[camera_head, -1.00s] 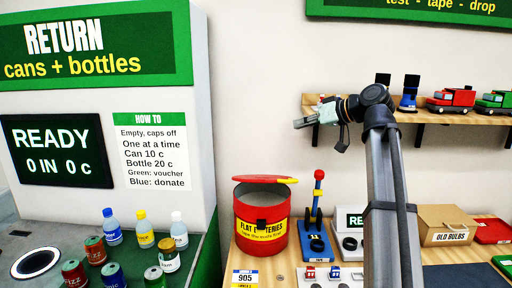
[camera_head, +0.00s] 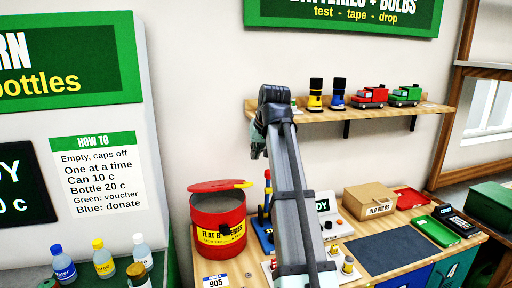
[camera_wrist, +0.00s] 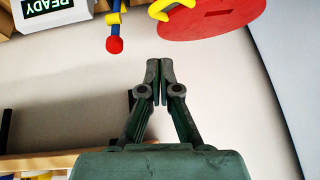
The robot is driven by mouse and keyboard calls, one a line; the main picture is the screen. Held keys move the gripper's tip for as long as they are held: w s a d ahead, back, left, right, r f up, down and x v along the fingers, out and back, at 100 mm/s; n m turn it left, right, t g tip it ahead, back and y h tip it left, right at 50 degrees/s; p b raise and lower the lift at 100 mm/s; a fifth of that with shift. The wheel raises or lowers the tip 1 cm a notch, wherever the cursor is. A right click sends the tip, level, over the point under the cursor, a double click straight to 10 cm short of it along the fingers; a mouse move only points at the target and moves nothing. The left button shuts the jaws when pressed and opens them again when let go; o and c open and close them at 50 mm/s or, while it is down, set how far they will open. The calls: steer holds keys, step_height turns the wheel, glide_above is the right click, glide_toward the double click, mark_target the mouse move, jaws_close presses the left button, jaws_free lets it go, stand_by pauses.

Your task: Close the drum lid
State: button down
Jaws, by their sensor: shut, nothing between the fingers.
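The red drum (camera_head: 208,241) with a yellow "flat batteries" label stands on the wooden counter. Its red lid (camera_head: 212,187) is open, raised over the drum with the grey inside showing below it. A yellow handle (camera_head: 243,184) sticks out at the lid's right end. In the wrist view the lid (camera_wrist: 215,20) is at the top right with its handle (camera_wrist: 165,10) beside it. My gripper (camera_wrist: 160,68) is shut and empty, apart from the lid. In the head view my gripper (camera_head: 256,148) is above and right of the drum, partly hidden by my arm.
A red-knobbed, blue-based tool (camera_head: 267,212) stands just right of the drum, partly behind my arm. A shelf (camera_head: 375,114) with toy trucks is on the wall behind. An "old bulbs" box (camera_head: 370,200) and trays are farther right. A bottle-return machine (camera_head: 80,120) is left.

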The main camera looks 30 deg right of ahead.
steer(key=p, duration=0.2)
glide_above(251, 183)
step_height(251, 183, down, 5)
steer(key=shift+w+d, duration=0.1)
steer(key=shift+d, duration=0.05)
steer(key=shift+s+a+f+p, duration=0.1)
steer(key=shift+s+f+p, duration=0.05)
steer(key=shift+f, duration=0.45)
steer(key=shift+s+a+f+p, duration=0.1)
steer(key=shift+s+f+p, duration=0.1)
steer(key=shift+f, duration=0.45)
steer(key=shift+s+a+f+p, duration=0.1)
steer(key=shift+s+f, duration=0.05)
steer(key=shift+f, duration=0.45)
